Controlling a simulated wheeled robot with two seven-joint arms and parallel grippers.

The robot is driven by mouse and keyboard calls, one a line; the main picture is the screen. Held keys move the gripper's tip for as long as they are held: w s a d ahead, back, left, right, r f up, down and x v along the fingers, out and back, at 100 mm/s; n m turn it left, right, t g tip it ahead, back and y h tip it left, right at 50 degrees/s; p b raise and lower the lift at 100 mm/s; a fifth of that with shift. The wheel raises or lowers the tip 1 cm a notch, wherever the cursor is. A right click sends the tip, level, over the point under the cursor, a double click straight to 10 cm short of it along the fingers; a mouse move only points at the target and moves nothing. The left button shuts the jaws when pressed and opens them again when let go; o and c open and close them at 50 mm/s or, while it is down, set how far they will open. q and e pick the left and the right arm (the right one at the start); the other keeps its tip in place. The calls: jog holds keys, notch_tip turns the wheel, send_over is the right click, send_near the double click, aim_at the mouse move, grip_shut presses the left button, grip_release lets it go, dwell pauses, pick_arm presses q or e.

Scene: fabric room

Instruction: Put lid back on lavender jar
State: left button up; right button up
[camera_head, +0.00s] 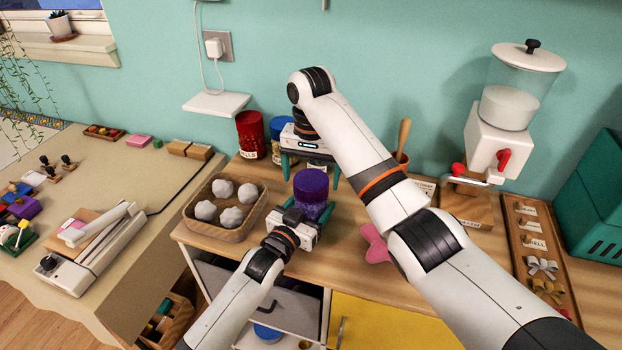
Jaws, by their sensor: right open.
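The lavender jar (311,196), a deep purple cylinder, is near the front of the wooden counter. My left gripper (309,212) reaches in from the front, and its teal fingers flank the jar's lower part, closed on it. The jar's top looks dark purple; I cannot tell whether that is a lid or the open mouth. No separate lavender lid is visible.
A red jar (250,135) and a blue-lidded jar (281,126) stand behind, partly hidden. A wooden tray (215,231) of pale balls is left of the jar. A pink bow-like piece (374,245) lies to the right. A dispenser (510,105) stands at the back right.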

notch_tip(320, 180, up, 3)
jog(key=shift+f, duration=0.2)
jog(key=shift+c, duration=0.3)
jog(key=shift+w+a+r+n, duration=0.1)
jog(key=shift+r+n, duration=0.2)
jog(key=shift+n, duration=0.6)
jog(key=n, duration=0.2)
jog(key=r+n, duration=0.1)
jog(key=n, duration=0.1)
jog(key=shift+a+r, duration=0.1)
jog(key=shift+a, duration=0.05)
jog(key=n, duration=0.2)
jog(key=r+n, duration=0.1)
jog(key=n, duration=0.8)
jog(key=shift+d+r+n, duration=0.25)
jog(key=shift+r+n, duration=0.05)
jog(key=shift+r, duration=0.05)
